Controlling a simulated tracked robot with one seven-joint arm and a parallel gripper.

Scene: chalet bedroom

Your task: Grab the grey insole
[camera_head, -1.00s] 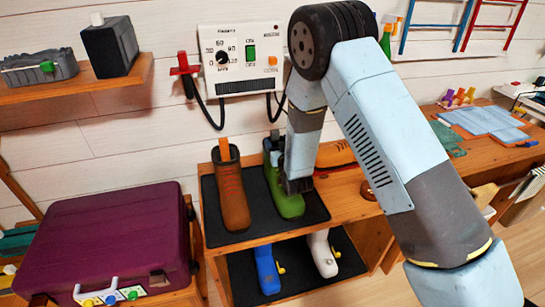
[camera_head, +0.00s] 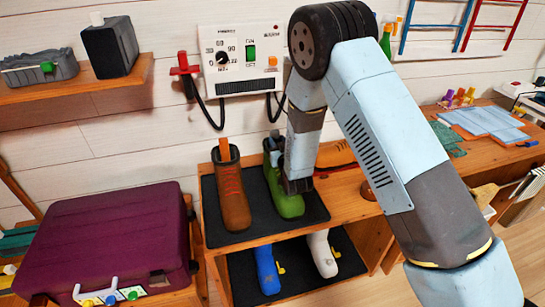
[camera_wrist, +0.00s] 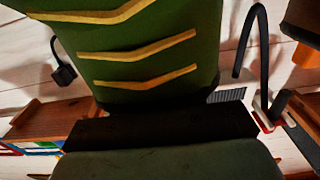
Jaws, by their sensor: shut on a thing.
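The green boot (camera_head: 287,200) stands upright on the black mat, beside the brown boot. The grey insole (camera_head: 275,143) shows as a small grey patch at the boot's top opening, partly hidden by my arm. My gripper (camera_head: 281,151) is at that opening and shut on the insole. The wrist view looks upside down: the green boot (camera_wrist: 150,50) with yellow laces fills the top, a dark band (camera_wrist: 160,128) crosses below it, and a grey-green rounded surface, seemingly the insole (camera_wrist: 170,162), is at the bottom. The lower part of the insole is hidden inside the boot.
The brown boot (camera_head: 232,200) with an orange insole (camera_head: 225,149) stands close on the left. A white control box (camera_head: 241,58) with hanging cords is on the wall behind. A purple suitcase (camera_head: 110,235) is at the left. Blue and white boots are on the lower shelf.

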